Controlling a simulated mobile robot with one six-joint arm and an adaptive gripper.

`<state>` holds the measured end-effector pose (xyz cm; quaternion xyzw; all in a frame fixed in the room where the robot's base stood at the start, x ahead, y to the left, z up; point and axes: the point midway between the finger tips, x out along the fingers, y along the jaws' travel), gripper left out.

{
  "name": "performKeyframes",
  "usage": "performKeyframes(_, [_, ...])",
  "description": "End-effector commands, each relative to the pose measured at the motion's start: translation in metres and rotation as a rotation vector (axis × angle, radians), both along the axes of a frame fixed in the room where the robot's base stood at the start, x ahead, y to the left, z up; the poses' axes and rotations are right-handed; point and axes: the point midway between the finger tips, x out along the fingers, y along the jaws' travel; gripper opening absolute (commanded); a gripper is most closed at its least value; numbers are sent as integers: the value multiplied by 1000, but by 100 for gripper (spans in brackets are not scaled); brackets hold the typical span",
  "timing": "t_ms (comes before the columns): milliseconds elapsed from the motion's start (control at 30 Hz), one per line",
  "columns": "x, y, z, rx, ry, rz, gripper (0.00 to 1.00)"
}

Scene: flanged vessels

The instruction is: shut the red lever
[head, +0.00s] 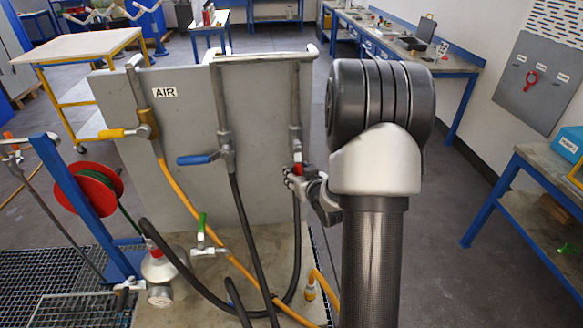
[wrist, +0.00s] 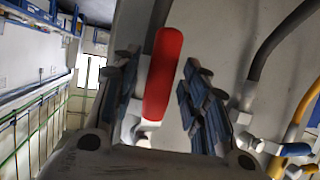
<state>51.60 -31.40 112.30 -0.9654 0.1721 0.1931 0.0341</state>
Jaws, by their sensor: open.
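The red lever (head: 298,168) is on the valve of the rightmost pipe on the grey panel, partly hidden by my gripper (head: 292,181) in the head view. In the wrist view the red lever (wrist: 163,75) stands between the two dark ribbed fingers of my gripper (wrist: 157,88). The fingers are apart. A gap shows between the lever and the right finger; the left finger is closer, and I cannot tell whether it touches. The lever looks roughly in line with its pipe.
A blue lever (head: 197,159) and a yellow lever (head: 112,133) stick out leftward from neighbouring pipes on the grey panel (head: 188,200). A black hose (head: 297,240) hangs below the red lever's valve. Open floor (head: 465,150) lies to the right.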

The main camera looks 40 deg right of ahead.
Motion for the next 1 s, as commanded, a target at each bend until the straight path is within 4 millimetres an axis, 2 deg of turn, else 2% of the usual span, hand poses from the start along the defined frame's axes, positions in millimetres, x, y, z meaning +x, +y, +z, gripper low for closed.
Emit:
performKeyframes(333, [-1,0,-1,0,0,-1,41])
performKeyframes(900, [-1,0,-1,0,0,-1,3])
performKeyframes(1000, [-1,0,-1,0,0,-1,0])
